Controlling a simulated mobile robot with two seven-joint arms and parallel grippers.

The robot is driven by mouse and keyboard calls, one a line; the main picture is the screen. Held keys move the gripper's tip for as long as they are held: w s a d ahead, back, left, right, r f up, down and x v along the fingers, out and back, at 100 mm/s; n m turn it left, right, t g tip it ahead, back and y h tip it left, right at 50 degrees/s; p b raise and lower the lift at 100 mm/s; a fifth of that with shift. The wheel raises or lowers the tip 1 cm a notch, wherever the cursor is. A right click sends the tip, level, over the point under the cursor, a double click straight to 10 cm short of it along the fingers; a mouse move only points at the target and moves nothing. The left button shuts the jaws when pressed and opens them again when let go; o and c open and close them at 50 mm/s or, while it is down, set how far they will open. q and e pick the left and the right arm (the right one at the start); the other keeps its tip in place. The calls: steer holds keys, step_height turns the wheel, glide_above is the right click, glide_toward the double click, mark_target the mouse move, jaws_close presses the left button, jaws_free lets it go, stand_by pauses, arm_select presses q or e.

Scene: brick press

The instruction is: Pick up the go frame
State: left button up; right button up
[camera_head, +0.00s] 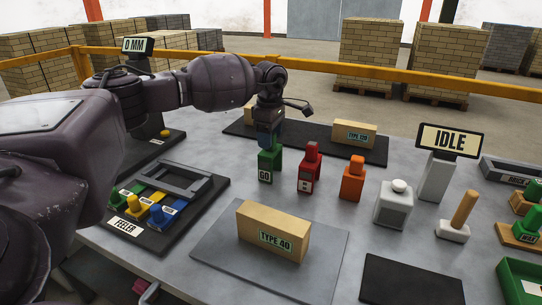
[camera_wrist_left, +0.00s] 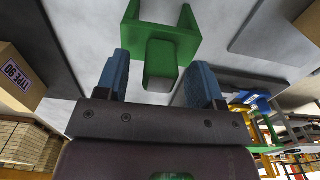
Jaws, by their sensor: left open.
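The go frame (camera_head: 265,175) is a green block-shaped piece with a GO label, standing upright on the grey table. In the left wrist view, the green frame (camera_wrist_left: 162,38) shows two prongs and a raised grip block (camera_wrist_left: 160,68). My left gripper (camera_head: 267,142) is directly above it, pointing down. In the wrist view its blue fingers (camera_wrist_left: 160,82) are apart, one on each side of the grip block, with visible gaps. Whether the fingertips reach down past the block top I cannot tell. My right gripper does not show.
A red labelled piece (camera_head: 309,170) stands close right of the go frame, then an orange piece (camera_head: 352,182). The TYPE 40 brick (camera_head: 270,230) lies in front on a grey mat. The feeler tray (camera_head: 150,240) is at left. A black mat with bricks (camera_head: 250,129) lies behind.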

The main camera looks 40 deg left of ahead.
arm_select(q)
steer(key=shift+f, duration=0.85)
steer(key=shift+d+r, duration=0.1)
steer(key=c, duration=1.1)
steer(key=shift+c, duration=0.2)
